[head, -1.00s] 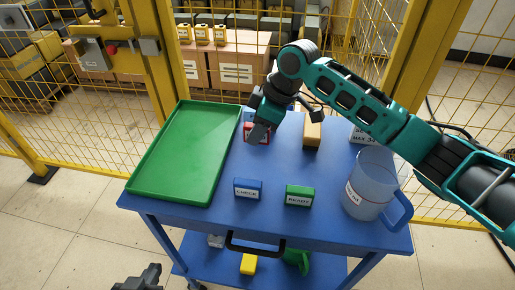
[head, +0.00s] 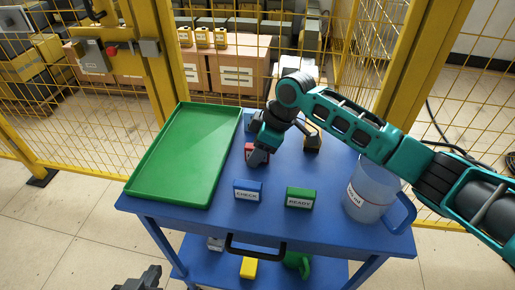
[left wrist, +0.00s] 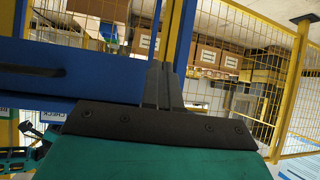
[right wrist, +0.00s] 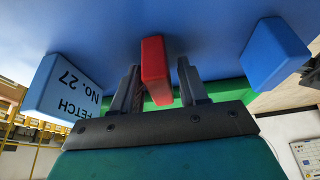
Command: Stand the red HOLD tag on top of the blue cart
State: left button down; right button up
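The red HOLD tag (head: 249,150) is on the top of the blue cart (head: 220,222), behind the blue CHECK block. In the right wrist view the tag (right wrist: 154,62) stands out from the blue surface between my right gripper's fingers (right wrist: 160,85). The fingers are apart, with a clear gap on the tag's right side; the left finger is close to it, and I cannot tell if they touch. In the head view my right gripper (head: 258,158) partly hides the tag. My left gripper (left wrist: 165,85) has its fingers close together and empty, below the cart top at the front left.
A green tray (head: 185,160) fills the cart's left side. The CHECK block (head: 248,189) and green READY block (head: 299,197) stand in front. A yellow mesh fence (head: 75,125) stands beyond.

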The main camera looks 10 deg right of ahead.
jog(key=shift+o, duration=0.8)
jog(key=shift+r, duration=0.1)
jog(key=shift+r, duration=0.25)
pick_arm(q)
jog(key=shift+s+a+r+y+p, duration=0.3)
jog(key=shift+a+p, duration=0.15)
jog(key=shift+p, duration=0.55)
pick_arm(e)
jog(key=v, duration=1.1)
jog(key=shift+d+r, duration=0.25)
jog(key=shift+r, duration=0.05)
